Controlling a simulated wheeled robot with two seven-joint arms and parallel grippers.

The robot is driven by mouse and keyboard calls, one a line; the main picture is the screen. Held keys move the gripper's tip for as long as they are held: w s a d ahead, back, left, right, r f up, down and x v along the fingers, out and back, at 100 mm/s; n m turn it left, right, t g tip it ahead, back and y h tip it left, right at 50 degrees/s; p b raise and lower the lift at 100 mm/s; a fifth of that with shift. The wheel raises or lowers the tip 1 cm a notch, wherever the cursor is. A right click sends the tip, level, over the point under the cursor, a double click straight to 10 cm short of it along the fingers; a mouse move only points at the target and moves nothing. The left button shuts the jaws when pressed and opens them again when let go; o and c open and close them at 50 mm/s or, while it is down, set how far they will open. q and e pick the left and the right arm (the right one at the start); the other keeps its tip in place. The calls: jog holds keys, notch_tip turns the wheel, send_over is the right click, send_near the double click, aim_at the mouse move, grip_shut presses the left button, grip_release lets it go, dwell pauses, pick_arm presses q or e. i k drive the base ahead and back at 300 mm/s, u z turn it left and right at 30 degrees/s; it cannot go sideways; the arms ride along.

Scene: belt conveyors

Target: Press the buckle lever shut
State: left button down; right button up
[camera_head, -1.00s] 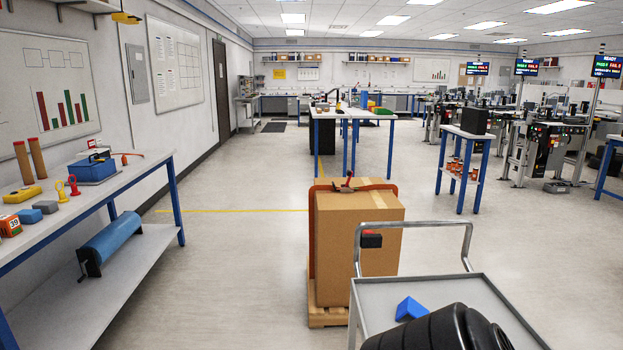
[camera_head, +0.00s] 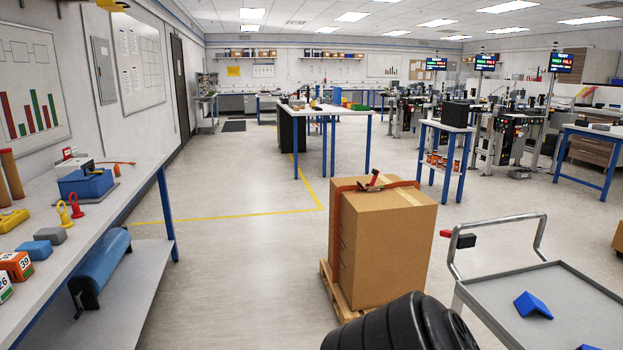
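A tall cardboard box (camera_head: 395,245) stands on a wooden pallet (camera_head: 342,301) right of centre. An orange-red strap (camera_head: 334,240) runs down its left side and across the top. The buckle (camera_head: 366,186) sits on the strap on top of the box. Its red lever (camera_head: 374,177) sticks up at a slant, so it looks raised. The buckle is small, and its finer parts cannot be made out.
A grey trolley (camera_head: 585,308) with a tubular handle and blue blocks stands right of the box. A workbench (camera_head: 98,214) with tools runs along the left. Floor between bench and box is clear. A blue-legged table (camera_head: 325,112) stands behind.

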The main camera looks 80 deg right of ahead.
aim_at(375, 173)
jog(key=z, duration=2.2)
jog(key=i, duration=1.75)
jog(key=z, duration=0.95)
jog(key=i, duration=1.15)
jog(key=u, duration=0.15)
